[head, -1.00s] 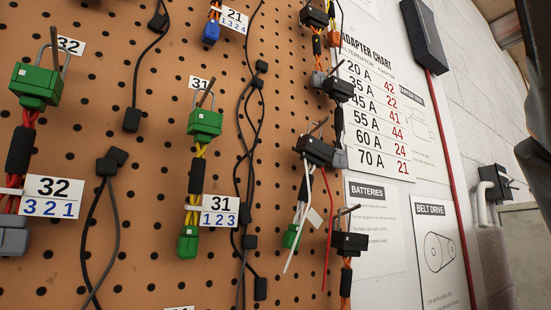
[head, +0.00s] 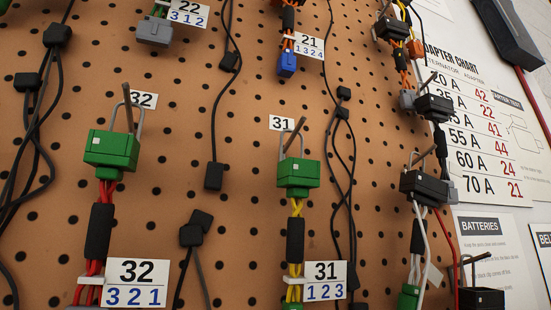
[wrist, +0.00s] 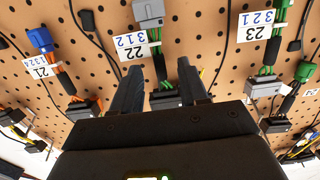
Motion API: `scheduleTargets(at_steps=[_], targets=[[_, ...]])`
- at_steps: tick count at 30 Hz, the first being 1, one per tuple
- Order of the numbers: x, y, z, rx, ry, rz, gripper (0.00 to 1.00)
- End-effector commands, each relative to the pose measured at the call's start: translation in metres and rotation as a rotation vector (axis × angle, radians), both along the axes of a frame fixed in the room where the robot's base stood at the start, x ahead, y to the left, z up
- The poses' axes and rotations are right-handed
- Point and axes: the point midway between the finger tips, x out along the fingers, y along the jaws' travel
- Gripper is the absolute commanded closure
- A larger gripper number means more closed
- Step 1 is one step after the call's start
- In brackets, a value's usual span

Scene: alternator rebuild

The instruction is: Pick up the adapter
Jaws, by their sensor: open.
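Several adapters hang on the pegboard. In the head view, one tagged 32 has a green connector (head: 112,150) and red wires, and one tagged 31 has a green connector (head: 298,174) and yellow wires. A blue-ended adapter (head: 287,65) hangs by tag 21, and a grey-ended one (head: 154,31) by tag 22. In the wrist view my gripper (wrist: 157,75) is open, its two dark fingers pointing at the board. The adapter by tag 22 (wrist: 148,12) shows between and beyond the fingers; its dark lower block (wrist: 166,99) is partly hidden. I see nothing held. My gripper is outside the head view.
The pegboard (head: 250,120) also carries loose black cables (head: 213,175) between the adapters. More dark-topped adapters (head: 424,186) hang towards its right edge. An adapter chart (head: 480,130) is on the wall at the right. In the wrist view, neighbouring adapters flank my gripper on both sides.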

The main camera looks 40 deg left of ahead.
Motion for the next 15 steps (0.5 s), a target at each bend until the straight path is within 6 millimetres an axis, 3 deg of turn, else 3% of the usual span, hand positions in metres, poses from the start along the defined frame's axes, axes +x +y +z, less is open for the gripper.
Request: scheduleTargets(at_steps=[4, 11, 15], targets=[[0.0062, 0.0126, 0.0007, 0.0, 0.0, 0.0, 0.56], [0.0069, 0.0144, -0.0005, 0.001, 0.0, 0.001, 0.56], [0.0069, 0.0143, -0.0004, 0.001, 0.0, 0.001, 0.67]])
